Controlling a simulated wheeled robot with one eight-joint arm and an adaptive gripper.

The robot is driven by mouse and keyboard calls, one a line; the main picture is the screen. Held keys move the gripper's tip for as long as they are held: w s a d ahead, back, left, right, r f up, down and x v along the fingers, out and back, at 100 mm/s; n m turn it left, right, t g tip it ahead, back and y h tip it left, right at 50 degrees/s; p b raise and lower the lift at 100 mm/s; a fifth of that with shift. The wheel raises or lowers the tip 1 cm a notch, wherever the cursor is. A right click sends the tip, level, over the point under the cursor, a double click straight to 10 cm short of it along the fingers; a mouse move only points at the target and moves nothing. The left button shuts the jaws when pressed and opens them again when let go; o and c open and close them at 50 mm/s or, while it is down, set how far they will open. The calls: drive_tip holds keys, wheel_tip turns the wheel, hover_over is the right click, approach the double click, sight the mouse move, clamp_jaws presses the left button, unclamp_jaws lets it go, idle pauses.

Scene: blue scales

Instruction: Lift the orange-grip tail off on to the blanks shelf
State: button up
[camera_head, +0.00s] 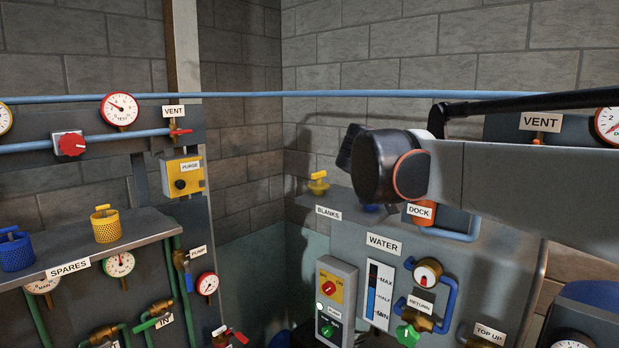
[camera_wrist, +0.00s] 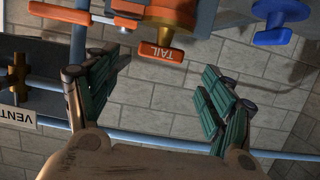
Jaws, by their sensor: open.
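The orange-grip tail shows at the top of the wrist view, with an orange grip (camera_wrist: 158,48) marked TAIL. My gripper (camera_wrist: 158,68) is open, its green-padded fingers apart and nothing between them; the grip lies just beyond the fingertips, between their lines. In the head view an orange part (camera_head: 424,214) shows at the DOCK sign, partly behind my arm. The blanks shelf (camera_head: 312,203) is left of it, holding a yellow blank (camera_head: 318,183) and a blue blank (camera_head: 371,208). A blue blank (camera_wrist: 272,36) also shows in the wrist view. My wrist hides much of the shelf's back.
A blue pipe (camera_head: 270,94) runs along the wall behind my gripper. The DOCK sign (camera_head: 419,211) and WATER panel (camera_head: 384,244) stand below my arm. The spares shelf (camera_head: 140,232) at left holds a yellow basket (camera_head: 105,226) and a blue basket (camera_head: 15,252).

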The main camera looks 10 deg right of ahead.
drive_tip(key=p+x, duration=0.1)
drive_tip(key=x, duration=0.4)
drive_tip(key=shift+a, duration=0.1)
drive_tip(key=shift+s+a, duration=0.1)
drive_tip(key=shift+a, duration=0.05)
drive_tip(key=shift+c, duration=0.8)
drive_tip(key=c, duration=1.2)
drive_tip(key=shift+r, duration=0.1)
drive_tip(key=shift+c, duration=0.2)
